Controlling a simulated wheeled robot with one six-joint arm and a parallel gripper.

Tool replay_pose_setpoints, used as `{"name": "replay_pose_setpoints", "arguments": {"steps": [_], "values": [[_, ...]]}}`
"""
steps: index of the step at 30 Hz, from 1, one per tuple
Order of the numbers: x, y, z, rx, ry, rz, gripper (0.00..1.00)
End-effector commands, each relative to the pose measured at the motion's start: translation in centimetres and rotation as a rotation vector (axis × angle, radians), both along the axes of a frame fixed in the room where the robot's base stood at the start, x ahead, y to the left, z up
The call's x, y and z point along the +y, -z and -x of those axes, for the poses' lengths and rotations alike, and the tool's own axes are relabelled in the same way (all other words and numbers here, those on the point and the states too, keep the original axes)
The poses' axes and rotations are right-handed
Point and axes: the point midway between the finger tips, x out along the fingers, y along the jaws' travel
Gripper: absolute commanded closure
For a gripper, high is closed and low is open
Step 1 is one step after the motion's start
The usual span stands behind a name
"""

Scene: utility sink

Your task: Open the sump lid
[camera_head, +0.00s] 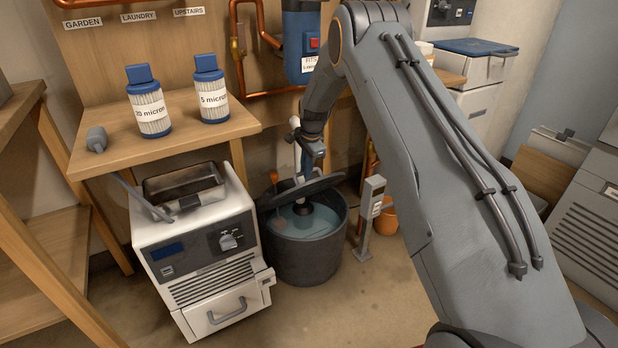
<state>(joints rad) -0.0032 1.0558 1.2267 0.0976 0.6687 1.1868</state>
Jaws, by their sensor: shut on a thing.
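The sump (308,258) is a round dark grey tub on the floor, right of the white machine. Water and a dark pump part (303,209) show inside it. The dark sump lid (328,184) stands tilted up at the back of the tub, so the front of the opening is uncovered. My gripper (312,163) reaches down from above to the lid and is shut on it. The fingertips and the exact spot they hold are small and partly hidden.
A white machine (205,250) with a metal-handled tray on top stands close left of the sump. A grey post (371,210) and an orange bucket (387,217) stand to its right. Two blue-capped filters (150,110) sit on the wooden bench. Floor in front is clear.

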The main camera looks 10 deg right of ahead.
Motion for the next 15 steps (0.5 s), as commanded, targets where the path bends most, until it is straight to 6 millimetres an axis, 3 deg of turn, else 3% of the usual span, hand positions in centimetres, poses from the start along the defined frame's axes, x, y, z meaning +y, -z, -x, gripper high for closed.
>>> {"name": "replay_pose_setpoints", "arguments": {"steps": [15], "values": [[0.59, 0.42, -0.20, 0.010, -0.005, 0.001, 1.00]]}}
